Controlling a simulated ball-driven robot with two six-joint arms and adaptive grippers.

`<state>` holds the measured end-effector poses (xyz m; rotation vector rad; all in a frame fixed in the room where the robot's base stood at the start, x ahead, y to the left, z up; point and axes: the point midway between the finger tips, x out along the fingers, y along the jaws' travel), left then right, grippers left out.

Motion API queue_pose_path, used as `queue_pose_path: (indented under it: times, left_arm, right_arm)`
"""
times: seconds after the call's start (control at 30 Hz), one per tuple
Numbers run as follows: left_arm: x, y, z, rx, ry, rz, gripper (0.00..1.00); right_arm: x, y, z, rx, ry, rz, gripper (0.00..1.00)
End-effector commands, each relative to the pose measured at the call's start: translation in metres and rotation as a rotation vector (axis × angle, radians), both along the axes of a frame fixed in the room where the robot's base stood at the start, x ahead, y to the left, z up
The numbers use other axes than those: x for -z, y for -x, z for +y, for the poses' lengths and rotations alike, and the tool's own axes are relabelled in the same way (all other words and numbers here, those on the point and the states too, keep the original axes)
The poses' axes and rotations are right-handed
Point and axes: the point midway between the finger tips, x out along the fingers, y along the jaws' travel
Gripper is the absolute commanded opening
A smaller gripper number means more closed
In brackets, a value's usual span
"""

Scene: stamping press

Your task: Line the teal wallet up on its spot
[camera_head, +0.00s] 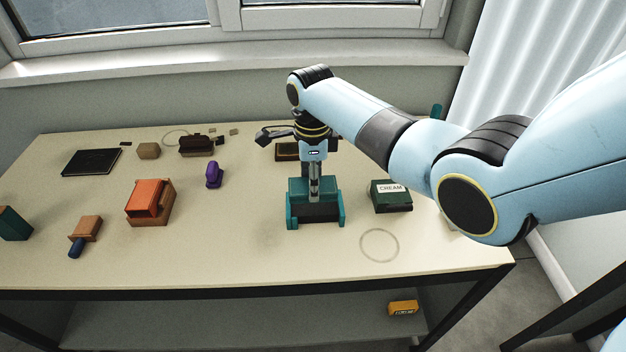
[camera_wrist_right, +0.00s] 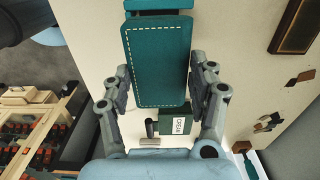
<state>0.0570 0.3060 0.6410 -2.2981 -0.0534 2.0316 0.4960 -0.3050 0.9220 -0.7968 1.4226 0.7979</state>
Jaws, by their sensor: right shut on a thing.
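The teal wallet (camera_wrist_right: 158,62), with pale dashed stitching, fills the space between the fingers of my right gripper (camera_wrist_right: 160,90) in the wrist view. My right gripper (camera_head: 314,190) is shut on it, pointing down. In the head view the wallet (camera_head: 298,187) shows as a teal block behind the grey finger. It is just above or on a dark stand with teal end pieces (camera_head: 292,219); I cannot tell whether it touches. A faint ring (camera_head: 380,245) is marked on the table to the right. My left gripper is out of view.
A dark green CREAM box (camera_head: 391,196) stands close on the right. To the left are a purple item (camera_head: 214,174), an orange block on a brown stand (camera_head: 150,202) and a blue-handled tool (camera_head: 84,236). The front middle of the table (camera_head: 230,260) is clear.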

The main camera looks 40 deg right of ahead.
Motion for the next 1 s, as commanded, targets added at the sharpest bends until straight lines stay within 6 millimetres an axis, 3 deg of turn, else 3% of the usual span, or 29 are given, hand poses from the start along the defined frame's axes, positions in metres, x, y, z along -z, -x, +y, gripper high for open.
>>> queue_pose_path:
  times: [0.13,0.4,0.6,0.8,1.0]
  left_arm:
    - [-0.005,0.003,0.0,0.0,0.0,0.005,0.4]
    - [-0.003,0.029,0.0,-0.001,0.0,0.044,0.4]
    - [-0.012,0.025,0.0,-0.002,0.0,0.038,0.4]
    - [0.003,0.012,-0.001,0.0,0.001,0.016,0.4]
    - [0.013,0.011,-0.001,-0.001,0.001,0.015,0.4]
  right_arm:
    - [-0.007,-0.001,0.001,0.0,-0.001,-0.002,0.36]
    - [-0.005,-0.001,0.0,0.002,-0.001,-0.002,0.36]
    - [-0.008,-0.001,0.001,0.002,0.0,-0.001,0.36]
    - [0.016,0.0,0.001,0.002,-0.001,-0.001,0.36]
    - [0.033,-0.001,0.001,0.002,0.0,-0.001,0.36]
